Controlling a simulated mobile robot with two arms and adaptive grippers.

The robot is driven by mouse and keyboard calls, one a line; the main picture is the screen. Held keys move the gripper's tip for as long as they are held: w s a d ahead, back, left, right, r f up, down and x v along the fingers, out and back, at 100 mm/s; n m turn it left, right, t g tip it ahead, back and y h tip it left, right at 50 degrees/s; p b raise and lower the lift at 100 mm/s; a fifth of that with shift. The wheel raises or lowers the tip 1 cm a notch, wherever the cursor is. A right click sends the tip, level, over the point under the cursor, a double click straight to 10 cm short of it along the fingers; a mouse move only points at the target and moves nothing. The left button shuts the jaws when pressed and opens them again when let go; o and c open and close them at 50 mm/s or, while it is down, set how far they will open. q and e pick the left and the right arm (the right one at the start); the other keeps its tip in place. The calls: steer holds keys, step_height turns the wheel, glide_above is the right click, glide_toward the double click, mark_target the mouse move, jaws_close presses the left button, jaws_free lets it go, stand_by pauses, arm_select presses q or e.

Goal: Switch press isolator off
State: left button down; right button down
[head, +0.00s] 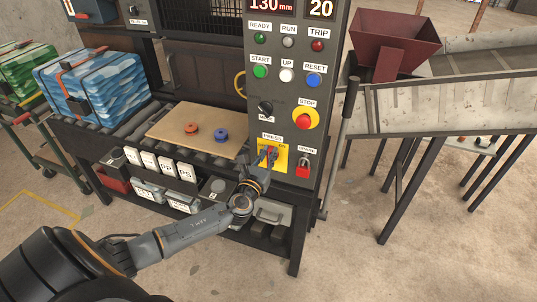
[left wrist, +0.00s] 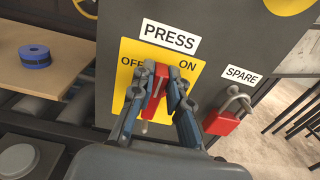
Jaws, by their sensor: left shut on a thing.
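The press isolator has a yellow plate (left wrist: 128,58) under a PRESS label, with OFF at upper left and ON at upper right. Its red handle (left wrist: 160,76) stands nearly upright in the left wrist view, its top between the two words. My left gripper (left wrist: 158,92) is shut on the handle, one finger on each side; the fingers hide part of it and of the plate. In the head view, my left gripper (head: 268,160) reaches up to the yellow plate (head: 281,164) low on the grey panel. My right gripper is not in view.
A red padlock (head: 302,167) hangs under the SPARE label, right of the isolator. The red stop button (head: 304,119) and a black knob (head: 265,108) sit above. A board (head: 182,125) with orange and blue rolls lies left. A lever (head: 345,130) stands along the panel's right edge.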

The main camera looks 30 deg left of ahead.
arm_select(q)
steer(key=shift+s+a+f+n+b, duration=0.1)
steer(key=shift+a+f+n+b, duration=0.35)
steer(key=shift+n+b, duration=1.7)
steer(key=shift+s+a+f+n+b, duration=0.1)
steer(key=shift+a+f+n+b, duration=0.4)
steer(key=shift+n, duration=3.3)
steer(key=shift+s+a+f+n+b, duration=0.1)
steer(key=shift+a+f+n+b, duration=0.3)
steer(key=shift+n+b, duration=1.8)
steer(key=shift+n+p, duration=0.75)
steer(key=shift+n, duration=0.2)
steer(key=c, duration=1.3)
jaws_free()
steer(key=shift+s, duration=0.15)
